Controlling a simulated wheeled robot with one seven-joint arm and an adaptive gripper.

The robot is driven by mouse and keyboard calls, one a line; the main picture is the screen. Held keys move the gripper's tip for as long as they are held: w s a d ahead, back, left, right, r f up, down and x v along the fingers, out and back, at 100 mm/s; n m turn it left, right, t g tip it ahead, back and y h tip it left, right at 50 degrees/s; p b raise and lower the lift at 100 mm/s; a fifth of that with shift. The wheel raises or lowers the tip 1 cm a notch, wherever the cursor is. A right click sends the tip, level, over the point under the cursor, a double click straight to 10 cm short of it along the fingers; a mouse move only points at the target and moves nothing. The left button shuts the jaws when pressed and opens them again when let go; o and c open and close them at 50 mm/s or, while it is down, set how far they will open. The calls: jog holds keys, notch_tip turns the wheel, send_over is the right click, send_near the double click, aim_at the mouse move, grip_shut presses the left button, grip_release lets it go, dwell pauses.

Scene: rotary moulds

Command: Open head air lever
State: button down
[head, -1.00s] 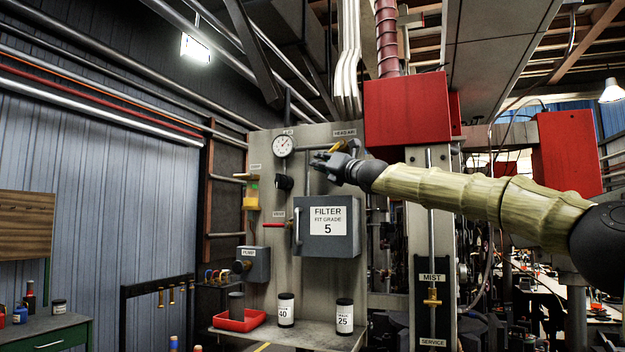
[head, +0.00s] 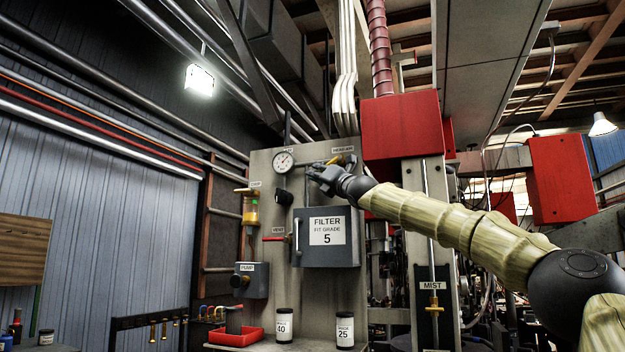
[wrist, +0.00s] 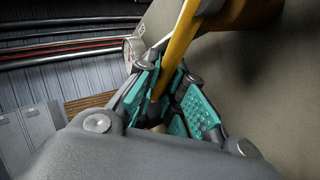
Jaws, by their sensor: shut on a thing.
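The head air lever is a yellow handle (head: 335,160) below the HEAD AIR label (head: 343,149), near the top of the grey panel. My gripper (head: 317,174) is at the lever, just right of the round gauge. In the wrist view the yellow lever (wrist: 180,40) runs down from the top edge between the teal-padded fingers of my gripper (wrist: 165,100). The fingers are shut on it.
A pressure gauge (head: 283,161) is close on the left. The grey filter box (head: 350,250) sits below my gripper, with a red vent lever (head: 273,239) beside it. A large red box (head: 402,138) stands to the right, above my arm.

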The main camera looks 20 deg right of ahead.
dwell(0.4)
jog(key=c, duration=1.5)
grip_release()
jog(key=shift+s+d, duration=0.15)
jog(key=shift+d, duration=0.05)
jog(key=shift+a, duration=0.15)
jog(key=shift+s+f, duration=0.2)
jog(key=shift+s, duration=0.2)
jog(key=s+d, duration=0.2)
jog(key=s, duration=0.4)
jog(key=s+d+f, duration=0.1)
jog(key=s+d, duration=0.1)
jog(key=s, duration=0.5)
jog(key=shift+d, duration=0.3)
